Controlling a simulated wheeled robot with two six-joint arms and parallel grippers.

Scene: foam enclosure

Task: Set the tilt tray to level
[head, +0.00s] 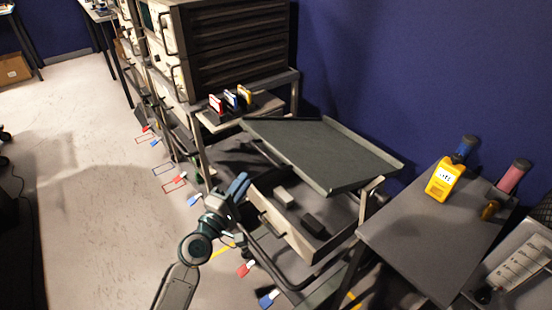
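The tilt tray (318,150) is a dark grey-green tray with a low raised rim, in the middle of the head view. It looks tilted, not level, above an open-topped box on a stand. A light bracket (371,187) shows under its right end. My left gripper (240,182) has blue fingers and is left of the tray, near the box's left corner. It appears apart from the tray. Its fingers look close together, but the gap between them is unclear. No object shows in them. My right gripper is out of view.
The box (290,228) below the tray holds small light and dark blocks. A grey side table (420,240) with a yellow meter (445,179) stands at right. A rack (225,50) stands behind left, by the blue wall. Open floor (90,200) lies left.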

